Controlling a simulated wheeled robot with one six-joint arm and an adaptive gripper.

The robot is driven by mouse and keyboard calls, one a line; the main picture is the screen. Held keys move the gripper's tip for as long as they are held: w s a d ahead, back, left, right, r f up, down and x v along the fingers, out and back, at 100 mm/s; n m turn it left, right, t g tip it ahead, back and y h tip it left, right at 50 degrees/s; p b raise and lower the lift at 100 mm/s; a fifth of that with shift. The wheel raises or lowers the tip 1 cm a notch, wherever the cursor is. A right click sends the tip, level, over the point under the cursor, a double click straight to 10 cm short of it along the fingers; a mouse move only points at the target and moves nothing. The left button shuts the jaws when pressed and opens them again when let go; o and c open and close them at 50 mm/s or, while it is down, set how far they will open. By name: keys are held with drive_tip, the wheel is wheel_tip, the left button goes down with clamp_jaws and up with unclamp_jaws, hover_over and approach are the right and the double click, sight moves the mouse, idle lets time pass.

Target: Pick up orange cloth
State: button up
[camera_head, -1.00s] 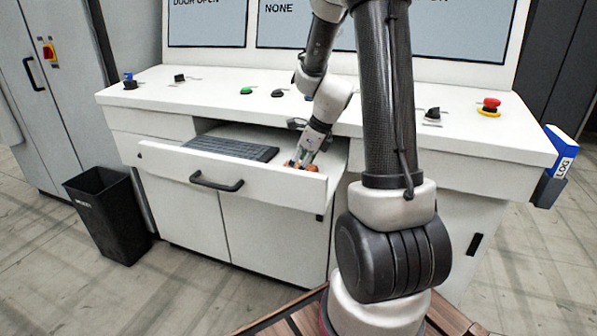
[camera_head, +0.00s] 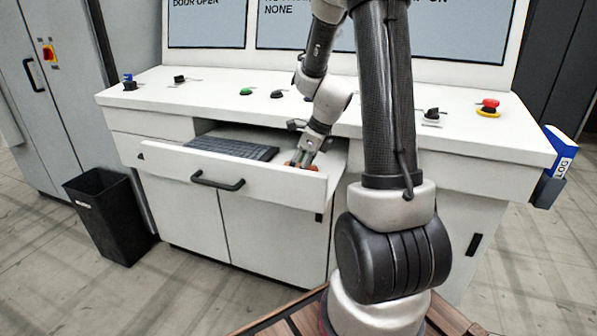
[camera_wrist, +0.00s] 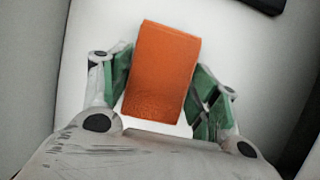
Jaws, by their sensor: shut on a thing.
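The orange cloth (camera_wrist: 164,68) is a folded rectangular block between the two green-padded fingers of my gripper (camera_wrist: 160,90) in the wrist view. The fingers sit against its left and right sides. In the head view my gripper (camera_head: 301,160) reaches down into the right part of the open drawer (camera_head: 240,183). Only a small bit of orange shows there at the fingertips, mostly hidden by the drawer front. I cannot tell whether the cloth is clear of the drawer floor.
A black keyboard (camera_head: 232,148) lies in the drawer left of my gripper. The drawer walls are close around it. The white console top (camera_head: 220,92) with knobs and a red emergency button (camera_head: 490,105) is above. A black bin (camera_head: 108,215) stands on the floor at left.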

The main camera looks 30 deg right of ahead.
drive_tip(key=shift+s+a+f, duration=0.1)
drive_tip(key=shift+s+f, duration=0.05)
drive_tip(key=shift+f, duration=0.05)
wheel_tip(320, 180, up, 11)
drive_tip(key=shift+f, duration=0.15)
drive_tip(key=shift+o, duration=1.1)
drive_tip(key=shift+c, duration=1.3)
